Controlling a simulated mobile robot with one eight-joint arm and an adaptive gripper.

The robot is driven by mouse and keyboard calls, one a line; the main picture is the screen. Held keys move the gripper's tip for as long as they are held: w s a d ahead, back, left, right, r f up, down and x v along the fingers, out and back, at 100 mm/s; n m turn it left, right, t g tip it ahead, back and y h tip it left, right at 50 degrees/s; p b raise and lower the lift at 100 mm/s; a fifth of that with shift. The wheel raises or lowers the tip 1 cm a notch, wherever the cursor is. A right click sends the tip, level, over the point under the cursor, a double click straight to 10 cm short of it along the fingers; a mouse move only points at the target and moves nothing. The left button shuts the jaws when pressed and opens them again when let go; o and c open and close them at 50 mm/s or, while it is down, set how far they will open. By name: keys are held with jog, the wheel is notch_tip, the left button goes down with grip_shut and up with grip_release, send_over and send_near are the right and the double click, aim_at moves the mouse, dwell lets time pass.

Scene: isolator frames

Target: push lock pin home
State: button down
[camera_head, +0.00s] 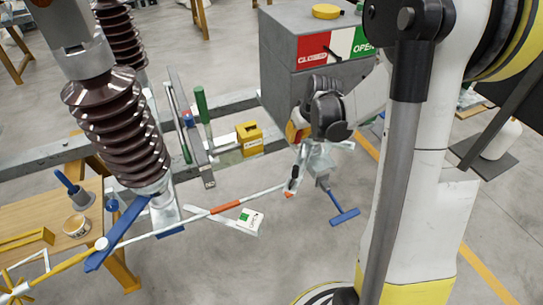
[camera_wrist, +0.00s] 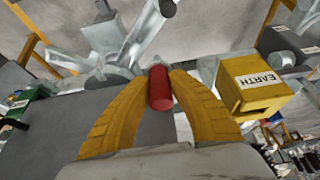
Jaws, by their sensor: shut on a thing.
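My gripper (camera_wrist: 160,78) shows in the wrist view with its two yellow fingers closed around a red cylinder, the lock pin (camera_wrist: 160,92). The pin's far end reaches toward grey metal parts of the frame (camera_wrist: 105,45); how deep it sits in them cannot be told. In the head view my gripper (camera_head: 297,132) is beside the grey mechanism box, at the end of the metal linkage (camera_head: 318,158).
A yellow block marked EARTH (camera_wrist: 258,88) is close to the right finger. The grey box (camera_head: 300,80) bears a red and green OPEN sign. Brown ribbed insulators (camera_head: 115,125), a long rod (camera_head: 240,203) and a wooden bench (camera_head: 55,225) are at left. A blue T-handle (camera_head: 345,217) hangs below.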

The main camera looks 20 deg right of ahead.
jog(key=d, duration=0.3)
jog(key=b, duration=0.4)
send_over(300, 156)
jog(key=s, duration=0.1)
notch_tip(300, 156, down, 5)
jog(key=shift+s+f, duration=0.15)
jog(key=shift+s, duration=0.05)
jog(key=shift+f, duration=0.1)
jog(key=shift+f+b, duration=2.2)
jog(key=shift+f, duration=0.2)
jog(key=shift+s, duration=0.1)
jog(key=c, duration=1.2)
grip_release()
